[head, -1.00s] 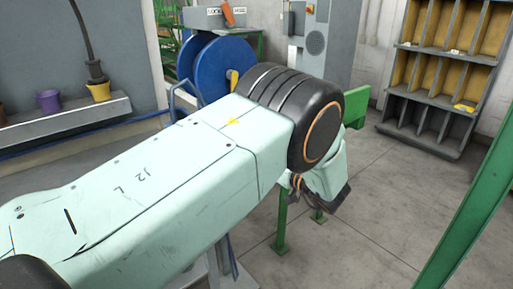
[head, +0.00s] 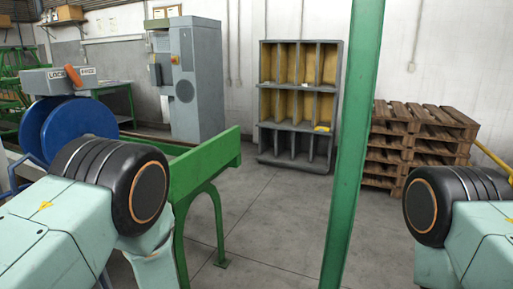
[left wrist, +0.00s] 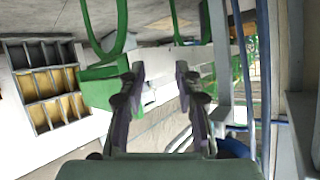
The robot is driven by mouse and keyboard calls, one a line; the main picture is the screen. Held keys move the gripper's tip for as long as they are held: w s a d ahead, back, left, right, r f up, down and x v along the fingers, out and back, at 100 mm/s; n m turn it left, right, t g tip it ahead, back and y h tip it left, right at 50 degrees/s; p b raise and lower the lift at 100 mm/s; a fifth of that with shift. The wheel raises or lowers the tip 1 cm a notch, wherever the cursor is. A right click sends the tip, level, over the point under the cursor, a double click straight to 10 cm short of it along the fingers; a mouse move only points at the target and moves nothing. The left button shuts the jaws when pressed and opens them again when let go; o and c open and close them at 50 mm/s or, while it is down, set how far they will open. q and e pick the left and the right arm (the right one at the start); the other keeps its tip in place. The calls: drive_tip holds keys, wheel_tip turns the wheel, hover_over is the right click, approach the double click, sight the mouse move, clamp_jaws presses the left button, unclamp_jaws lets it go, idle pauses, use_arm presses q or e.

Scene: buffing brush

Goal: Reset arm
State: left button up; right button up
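My left gripper (left wrist: 160,100) shows in the left wrist view with its two dark fingers well apart and nothing between them. In the head view my left arm (head: 50,230) comes in from the lower left, with its black ringed joint near the blue discs; its gripper is not visible there. My right arm (head: 480,235) shows at the right edge, and its gripper is out of view. No brush can be made out.
A green metal stand (head: 205,168) is close beside my left arm. Blue discs (head: 75,130) stand at the left. A green post (head: 352,140) rises between my arms. A grey cabinet (head: 196,80), a pigeonhole shelf (head: 297,142) and wooden pallets (head: 415,145) stand farther back. Open floor lies ahead.

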use_arm(q)
drive_tip(key=s+d+f+m+g+h, duration=0.1)
drive_tip(key=s+f+g+h, duration=0.1)
drive_tip(key=s+f, duration=0.35)
drive_tip(key=s+f+m+g+h, duration=0.1)
drive_tip(key=s+f+g, duration=0.1)
drive_tip(key=s, duration=0.6)
drive_tip(key=s+d+f+m+g+h, duration=0.1)
drive_tip(key=s+f+g+h, duration=0.15)
drive_tip(key=s, duration=0.45)
drive_tip(key=s+d+m+g+h, duration=0.1)
drive_tip(key=s+g, duration=0.3)
drive_tip(key=s, duration=1.5)
drive_tip(key=shift+d+f, duration=0.35)
drive_tip(key=shift+d, duration=0.1)
